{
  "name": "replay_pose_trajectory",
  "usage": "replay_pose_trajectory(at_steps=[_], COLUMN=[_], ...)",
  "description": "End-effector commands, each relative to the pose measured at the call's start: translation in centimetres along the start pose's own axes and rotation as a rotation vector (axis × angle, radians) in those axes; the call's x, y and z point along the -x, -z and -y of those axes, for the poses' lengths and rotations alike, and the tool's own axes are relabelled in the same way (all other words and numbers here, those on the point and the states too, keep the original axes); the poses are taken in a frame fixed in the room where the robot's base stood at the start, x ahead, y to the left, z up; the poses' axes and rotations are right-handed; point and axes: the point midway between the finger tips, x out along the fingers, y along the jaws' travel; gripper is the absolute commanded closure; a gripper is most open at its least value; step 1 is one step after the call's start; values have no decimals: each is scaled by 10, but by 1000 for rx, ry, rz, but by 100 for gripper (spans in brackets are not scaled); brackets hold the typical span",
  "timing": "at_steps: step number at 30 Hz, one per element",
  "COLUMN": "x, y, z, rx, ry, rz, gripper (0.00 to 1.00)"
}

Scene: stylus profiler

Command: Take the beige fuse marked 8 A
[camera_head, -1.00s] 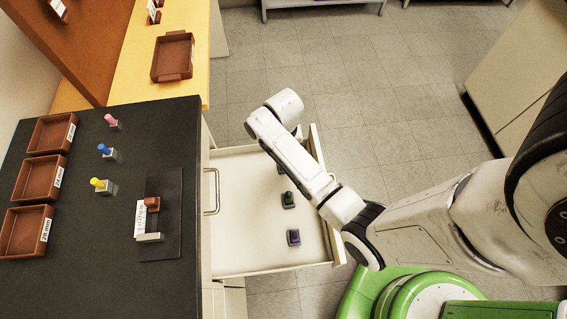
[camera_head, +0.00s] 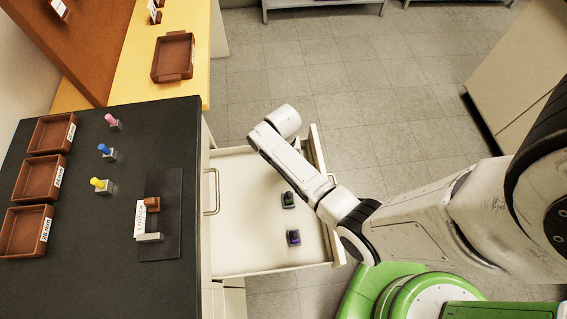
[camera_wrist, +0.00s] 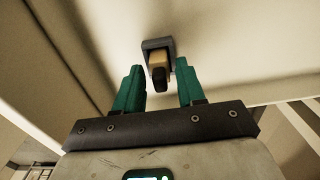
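In the wrist view, a beige fuse (camera_wrist: 157,61) with a dark end sits in a grey holder (camera_wrist: 150,44) in the open drawer. No marking on it is readable. My gripper (camera_wrist: 160,72) has two green fingers, apart, with the fuse's dark end showing between the tips. Nothing is clamped; whether the tips are level with the fuse is hard to tell. In the head view my arm hides the fuse and the gripper.
The open drawer (camera_head: 250,257) also holds a green piece (camera_head: 288,199) and a purple piece (camera_head: 293,237) in dark holders. The drawer walls surround the gripper's workspace. The black counter (camera_head: 100,285) left bears brown trays and coloured pegs.

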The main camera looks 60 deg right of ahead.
Motion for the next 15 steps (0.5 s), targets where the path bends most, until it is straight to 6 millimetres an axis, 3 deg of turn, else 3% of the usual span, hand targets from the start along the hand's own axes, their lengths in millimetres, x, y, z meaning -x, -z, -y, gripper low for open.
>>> replay_pose_trajectory(at_steps=[11, 15], x=[0, 0], y=[0, 0], z=[0, 0], rx=[0, 0], ry=[0, 0], rz=[0, 0], gripper=[98, 100])
